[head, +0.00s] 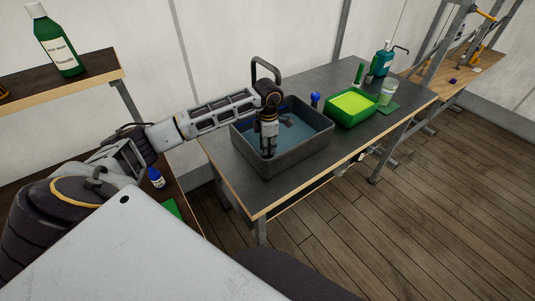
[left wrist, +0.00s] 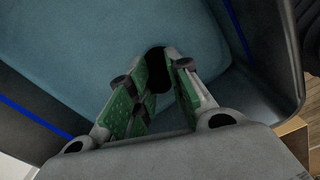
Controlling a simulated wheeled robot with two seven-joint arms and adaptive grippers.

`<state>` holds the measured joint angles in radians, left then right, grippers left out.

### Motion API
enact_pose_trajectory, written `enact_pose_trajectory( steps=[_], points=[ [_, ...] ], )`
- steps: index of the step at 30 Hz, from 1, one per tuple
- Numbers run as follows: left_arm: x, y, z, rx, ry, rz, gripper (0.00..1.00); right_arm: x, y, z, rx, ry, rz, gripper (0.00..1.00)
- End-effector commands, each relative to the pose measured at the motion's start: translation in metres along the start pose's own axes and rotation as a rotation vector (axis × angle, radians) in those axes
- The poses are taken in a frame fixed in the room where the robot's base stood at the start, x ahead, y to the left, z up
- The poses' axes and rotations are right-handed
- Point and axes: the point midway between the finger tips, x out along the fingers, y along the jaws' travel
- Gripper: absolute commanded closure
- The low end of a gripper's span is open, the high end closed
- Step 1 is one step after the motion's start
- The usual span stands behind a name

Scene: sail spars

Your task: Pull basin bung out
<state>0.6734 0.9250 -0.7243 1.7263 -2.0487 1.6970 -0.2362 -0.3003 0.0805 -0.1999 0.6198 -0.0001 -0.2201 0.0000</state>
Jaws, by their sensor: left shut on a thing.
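The grey basin (head: 300,150) stands on the dark workbench, with a bluish floor or water inside. My left gripper (head: 268,153) reaches down into it, near its front-left wall. In the left wrist view the gripper (left wrist: 160,80) has its green-padded fingers shut on a small black bung (left wrist: 157,60) against the blue-grey inside of the basin (left wrist: 60,50). The bung is partly hidden by the fingers; I cannot tell whether it is seated or lifted. In the head view the gripper hides the bung. My right gripper is not in view.
Right of the basin stand a small blue-capped bottle (head: 315,101), a green tray (head: 352,106) with a yellow-green filling, a clear cup (head: 387,92) and a teal pump bottle (head: 382,60). A tap (head: 265,70) rises behind the basin. The bench front right is clear.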

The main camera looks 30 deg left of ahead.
Motion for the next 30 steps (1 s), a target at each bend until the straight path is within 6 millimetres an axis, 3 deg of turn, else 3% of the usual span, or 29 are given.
enact_pose_trajectory(
  steps=[11, 30],
  points=[
    [-0.005, 0.000, 0.000, 0.000, 0.000, 0.001, 1.00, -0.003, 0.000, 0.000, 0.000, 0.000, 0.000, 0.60],
    [-0.036, 0.000, 0.000, 0.000, -0.001, 0.001, 1.00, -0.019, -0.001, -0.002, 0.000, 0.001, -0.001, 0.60]
  ],
)
